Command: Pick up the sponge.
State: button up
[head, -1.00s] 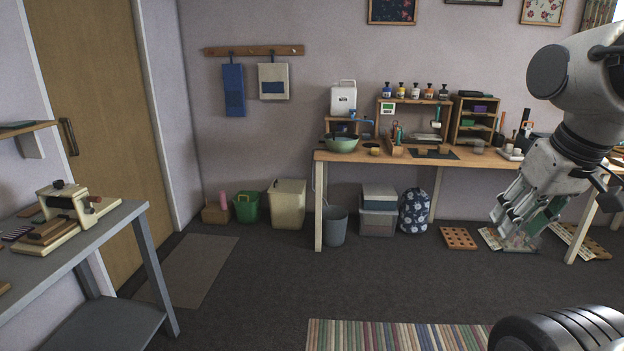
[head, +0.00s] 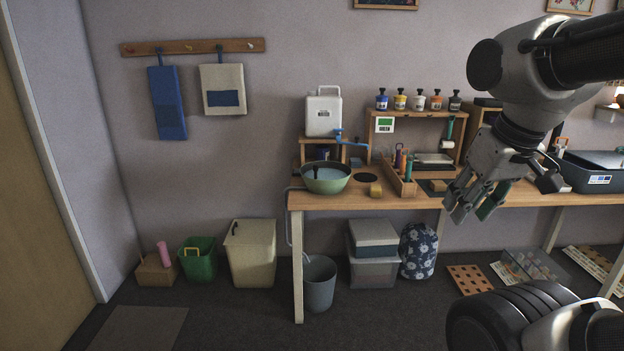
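A small yellowish-tan block that looks like the sponge (head: 376,190) lies on the wooden workbench (head: 430,199), near its front edge and just right of the green bowl (head: 326,179). My gripper (head: 471,212) hangs at the right of the head view, pointing down and to the left, in front of the bench. It is to the right of the sponge and clearly apart from it. Its fingers look spread, with nothing seen between them. A green part shows along its right finger. My arm hides part of the bench behind it.
A wooden holder with upright tools (head: 401,180) stands right of the sponge. A white tank (head: 323,111) with a blue tap stands behind the bowl. A grey bin (head: 319,284) and stacked boxes (head: 373,262) sit under the bench. Floor in front is clear.

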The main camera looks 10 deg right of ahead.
aim_at(376, 189)
jog(key=i+z, duration=0.1)
jog(key=i, duration=0.5)
jog(key=i+j, duration=0.1)
jog(key=i, duration=0.55)
jog(key=i+j+z, duration=0.15)
jog(key=i, duration=0.45)
jog(key=i+z, duration=0.15)
